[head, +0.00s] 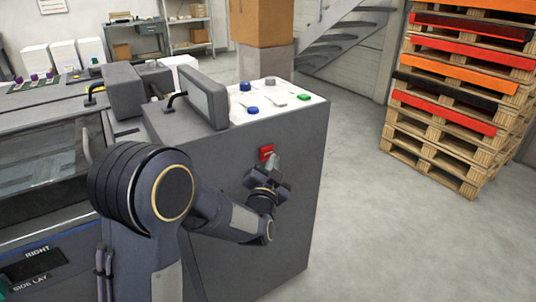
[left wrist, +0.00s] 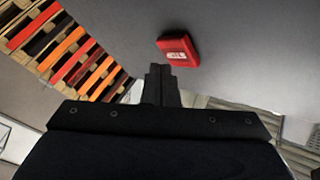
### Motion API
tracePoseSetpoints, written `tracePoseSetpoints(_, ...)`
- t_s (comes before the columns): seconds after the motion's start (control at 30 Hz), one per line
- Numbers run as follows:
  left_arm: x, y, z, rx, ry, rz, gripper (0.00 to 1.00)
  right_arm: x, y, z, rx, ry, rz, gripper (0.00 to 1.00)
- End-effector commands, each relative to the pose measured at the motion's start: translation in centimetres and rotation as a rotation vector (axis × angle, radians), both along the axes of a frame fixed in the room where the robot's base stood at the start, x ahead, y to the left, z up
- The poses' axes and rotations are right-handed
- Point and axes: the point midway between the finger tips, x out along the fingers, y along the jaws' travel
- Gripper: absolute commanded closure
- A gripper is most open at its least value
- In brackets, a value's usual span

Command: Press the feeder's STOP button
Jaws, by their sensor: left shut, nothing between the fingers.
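A small red box (head: 266,152) is fixed on the grey front face of the feeder cabinet (head: 225,170), below its top panel. It also shows in the left wrist view (left wrist: 178,49) with a small pale mark on its face, too small to read. My left gripper (head: 274,162) is shut and empty, its fingertips close to the red box at its lower right. In the left wrist view the shut fingers (left wrist: 160,71) point toward the cabinet face, just below and left of the red box. A gap shows between them, though contact is hard to judge. My right gripper is not in view.
The cabinet's white top panel (head: 270,98) carries blue, grey and green buttons, and a dark screen housing (head: 207,95) stands beside it. Stacked pallets (head: 460,90) stand at the right. The floor (head: 385,230) between them and the cabinet is clear.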

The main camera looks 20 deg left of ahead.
Motion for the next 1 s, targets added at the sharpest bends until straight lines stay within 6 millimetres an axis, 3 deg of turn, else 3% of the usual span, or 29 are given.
tracePoseSetpoints(0.2,-0.2,-0.3,0.0,0.0,0.0,-0.001,1.0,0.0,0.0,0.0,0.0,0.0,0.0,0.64)
tracePoseSetpoints(0.7,-2.9,-3.8,0.0,-0.001,-0.001,-0.002,1.0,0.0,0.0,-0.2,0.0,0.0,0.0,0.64)
tracePoseSetpoints(1.0,-3.1,-3.9,0.0,0.0,-0.001,-0.001,1.0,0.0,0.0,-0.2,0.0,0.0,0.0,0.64)
